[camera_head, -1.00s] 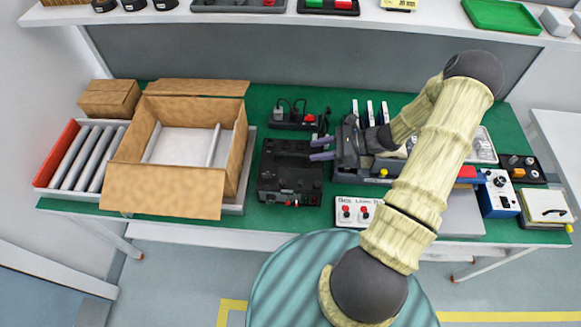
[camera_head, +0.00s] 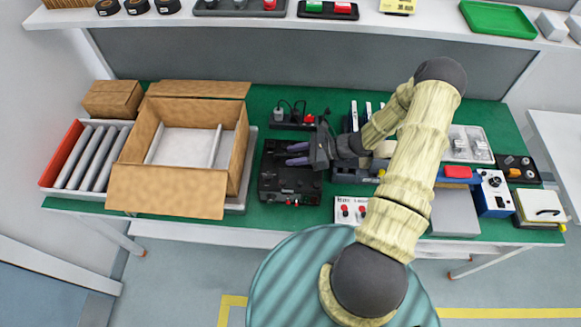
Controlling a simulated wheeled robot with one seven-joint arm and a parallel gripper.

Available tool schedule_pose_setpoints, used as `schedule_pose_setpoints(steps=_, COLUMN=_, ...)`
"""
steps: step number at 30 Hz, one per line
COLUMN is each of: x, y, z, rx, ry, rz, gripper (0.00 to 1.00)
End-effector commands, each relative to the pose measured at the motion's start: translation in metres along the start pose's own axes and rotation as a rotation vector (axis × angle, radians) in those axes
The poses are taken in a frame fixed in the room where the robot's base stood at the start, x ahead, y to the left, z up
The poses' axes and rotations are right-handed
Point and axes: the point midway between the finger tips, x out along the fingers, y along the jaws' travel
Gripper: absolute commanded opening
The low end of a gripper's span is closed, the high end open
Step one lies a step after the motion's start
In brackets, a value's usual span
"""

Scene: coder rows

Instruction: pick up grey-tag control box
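My gripper (camera_head: 288,155) is over the black fixture (camera_head: 285,187) in the middle of the green bench. Its two purple-grey fingers point left and are apart, with nothing seen between them. I cannot make out a grey tag on any box. A white control box (camera_head: 343,216) with red buttons stands at the bench's front edge, partly hidden by my arm. A blue-and-white box with a dial (camera_head: 493,192) stands at the right. On the shelf above are a dark box with green and red buttons (camera_head: 328,12) and a longer grey one (camera_head: 240,11).
An open cardboard box (camera_head: 165,190) and a tray of grey rollers (camera_head: 72,150) fill the left of the bench. A dark rack with plugs (camera_head: 292,127) stands behind the fixture. The shelf (camera_head: 420,24) overhangs the back.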

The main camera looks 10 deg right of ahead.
Motion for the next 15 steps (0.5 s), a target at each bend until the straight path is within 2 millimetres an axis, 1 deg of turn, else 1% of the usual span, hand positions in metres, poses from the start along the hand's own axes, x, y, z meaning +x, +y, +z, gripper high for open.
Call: schedule_pose_setpoints(steps=15, x=0.0006, y=-0.0003, z=-0.0005, rx=0.0, ry=0.0, rz=-0.001, gripper=0.36)
